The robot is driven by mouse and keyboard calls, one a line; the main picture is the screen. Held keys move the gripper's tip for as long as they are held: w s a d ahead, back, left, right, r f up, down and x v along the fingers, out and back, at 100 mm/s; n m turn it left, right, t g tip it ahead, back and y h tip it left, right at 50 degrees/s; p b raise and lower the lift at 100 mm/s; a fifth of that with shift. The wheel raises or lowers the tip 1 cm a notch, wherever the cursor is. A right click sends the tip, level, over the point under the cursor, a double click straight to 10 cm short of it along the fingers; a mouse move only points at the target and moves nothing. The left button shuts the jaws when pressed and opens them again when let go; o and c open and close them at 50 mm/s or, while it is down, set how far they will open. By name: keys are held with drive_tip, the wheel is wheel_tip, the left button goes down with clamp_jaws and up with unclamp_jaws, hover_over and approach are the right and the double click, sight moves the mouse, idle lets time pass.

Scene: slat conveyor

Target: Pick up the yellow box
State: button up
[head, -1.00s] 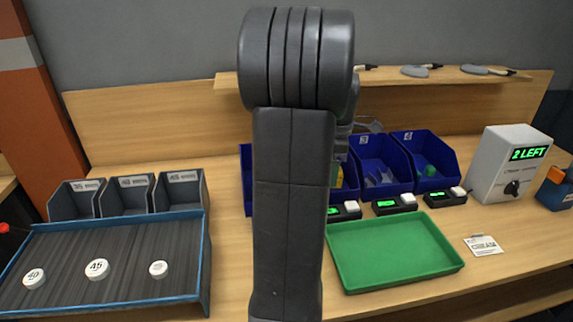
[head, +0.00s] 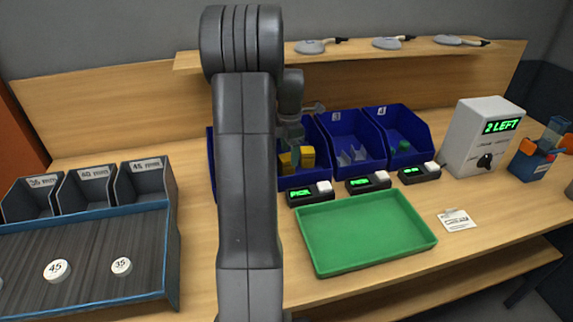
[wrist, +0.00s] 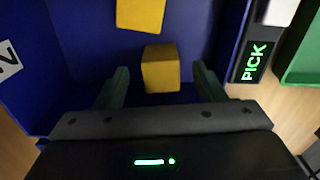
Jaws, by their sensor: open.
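Two yellow boxes lie in a blue bin numbered 2. In the wrist view, the nearer yellow box (wrist: 160,70) sits between the two fingers of my gripper (wrist: 160,78), with a visible gap on each side. The other yellow box (wrist: 140,13) is farther in and cut off by the top edge. In the head view, yellow boxes (head: 306,157) show in the blue bin just right of my arm. My gripper (head: 291,137) reaches down into that bin, open and empty; its fingertips are hard to make out there.
Blue bins 3 (head: 357,150) and 4 (head: 402,143) stand to the right. Small green-lit displays (head: 310,193) line the front of the bins. An empty green tray (head: 366,228) lies before them. A slat conveyor (head: 95,255) with white discs is at left. A shelf (head: 350,52) overhangs behind.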

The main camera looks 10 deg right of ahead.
sight(289, 157)
wheel_tip(289, 157, down, 5)
drive_tip(key=shift+a+r+p, duration=0.1)
drive_tip(key=shift+p, duration=0.3)
drive_tip(key=c, duration=1)
drive_tip(key=shift+c, duration=0.2)
